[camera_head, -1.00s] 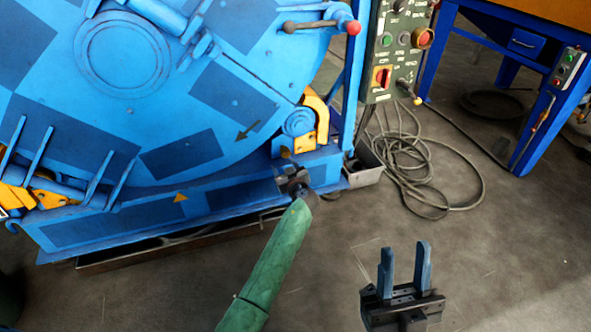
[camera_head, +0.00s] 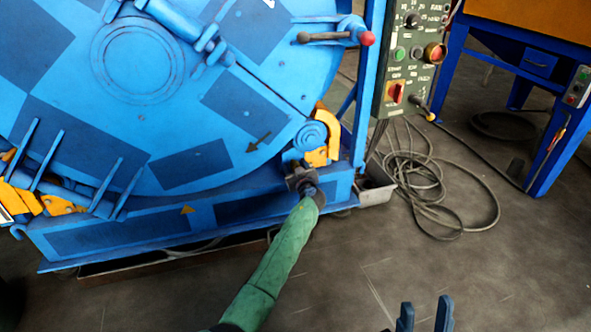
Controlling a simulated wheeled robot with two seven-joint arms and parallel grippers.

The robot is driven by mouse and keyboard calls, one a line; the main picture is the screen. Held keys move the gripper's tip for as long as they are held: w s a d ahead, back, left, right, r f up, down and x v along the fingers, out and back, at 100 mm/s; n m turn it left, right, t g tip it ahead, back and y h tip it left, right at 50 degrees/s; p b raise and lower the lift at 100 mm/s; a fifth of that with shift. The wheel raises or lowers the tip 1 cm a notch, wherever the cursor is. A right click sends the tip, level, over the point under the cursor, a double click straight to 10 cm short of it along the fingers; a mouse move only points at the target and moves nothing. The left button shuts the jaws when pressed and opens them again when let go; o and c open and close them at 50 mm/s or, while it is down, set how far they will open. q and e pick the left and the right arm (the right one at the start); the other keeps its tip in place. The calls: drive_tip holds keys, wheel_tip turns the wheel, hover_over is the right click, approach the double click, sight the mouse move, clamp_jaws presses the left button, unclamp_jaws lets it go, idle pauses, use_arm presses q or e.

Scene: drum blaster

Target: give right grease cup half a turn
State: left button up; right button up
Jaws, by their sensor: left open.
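The blue drum machine (camera_head: 130,55) fills the left and middle of the head view. At its lower right is a round blue roller (camera_head: 310,136) with a yellow bracket (camera_head: 327,150). My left gripper (camera_head: 297,167), at the end of a green-sleeved arm, is right below this roller, in front of the blue base. Its jaws are open. The right grease cup cannot be made out clearly; the gripper covers that spot, and I cannot tell whether the jaws are around it. My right gripper (camera_head: 425,316) shows at the bottom edge, its two blue fingers apart and empty.
A control panel (camera_head: 412,60) with knobs and buttons stands right of the drum. A red-knobbed lever (camera_head: 335,38) sticks out above. A grey tray (camera_head: 376,190) and coiled cables (camera_head: 430,195) lie on the floor. The floor at lower right is clear.

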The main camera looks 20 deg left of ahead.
use_arm(q)
drive_tip(key=c, duration=1)
